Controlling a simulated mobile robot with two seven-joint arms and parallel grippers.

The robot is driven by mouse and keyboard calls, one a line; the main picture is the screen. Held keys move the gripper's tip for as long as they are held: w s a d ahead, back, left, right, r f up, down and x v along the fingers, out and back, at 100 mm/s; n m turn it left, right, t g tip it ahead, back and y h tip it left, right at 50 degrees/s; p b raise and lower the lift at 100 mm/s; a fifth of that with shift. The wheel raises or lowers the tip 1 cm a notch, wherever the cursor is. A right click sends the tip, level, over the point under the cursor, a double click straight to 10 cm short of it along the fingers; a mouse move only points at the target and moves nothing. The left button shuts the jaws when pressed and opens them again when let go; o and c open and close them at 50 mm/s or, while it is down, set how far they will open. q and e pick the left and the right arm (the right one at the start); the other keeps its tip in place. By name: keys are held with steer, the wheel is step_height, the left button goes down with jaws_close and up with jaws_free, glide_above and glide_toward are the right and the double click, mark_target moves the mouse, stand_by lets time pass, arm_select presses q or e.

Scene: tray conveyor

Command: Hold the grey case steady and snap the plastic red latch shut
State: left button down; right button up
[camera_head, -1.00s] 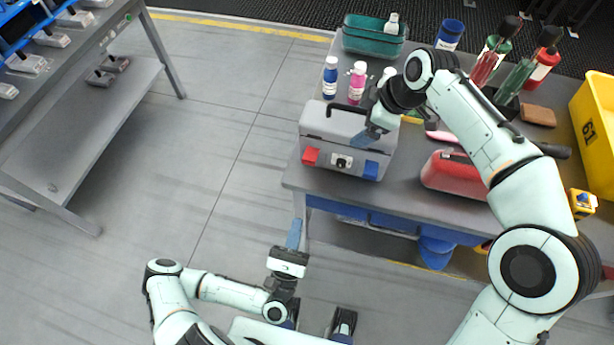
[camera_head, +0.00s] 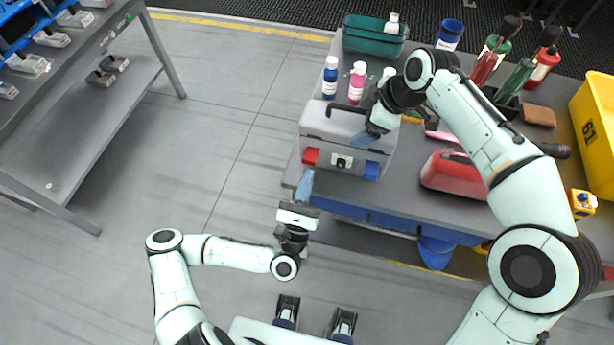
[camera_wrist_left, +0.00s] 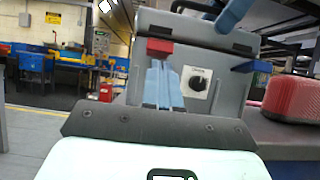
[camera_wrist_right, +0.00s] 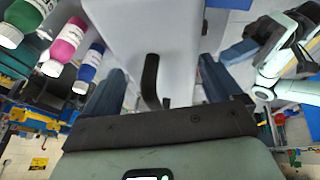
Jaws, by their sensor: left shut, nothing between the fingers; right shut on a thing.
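The grey case (camera_head: 325,125) stands near the table's front left corner, with a dark handle (camera_wrist_right: 150,80) on top. The red latch (camera_head: 311,156) is on its front left and a blue latch (camera_head: 371,170) on its front right, with a dark round knob between. The red latch (camera_wrist_left: 160,47) seems to stand out from the case front. My left gripper (camera_head: 306,178) is shut and empty, just before and below the red latch; its blue fingers (camera_wrist_left: 162,85) point at it. My right gripper (camera_head: 366,138) is shut on the case at its right top.
Blue (camera_head: 330,78) and pink (camera_head: 357,83) bottles stand behind the case, with a teal bin (camera_head: 375,38) farther back. A red case (camera_head: 455,172) lies to the right. A yellow bin (camera_head: 598,120) is at the far right. Floor left of the table is clear.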

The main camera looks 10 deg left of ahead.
mark_target(308, 162)
arm_select(q)
steer(key=shift+w+r, duration=0.1)
steer(key=shift+r, duration=0.35)
steer(key=shift+s+r, duration=0.2)
steer(key=shift+r, duration=0.35)
stand_by(0.3)
steer(key=shift+w+r, duration=0.25)
steer(key=shift+r, duration=1.1)
steer(key=shift+w+r, duration=0.25)
steer(key=shift+r, duration=1.05)
steer(key=shift+w+r, duration=0.55)
steer(key=shift+r, duration=0.1)
step_height(308, 162, up, 10)
stand_by(2.5)
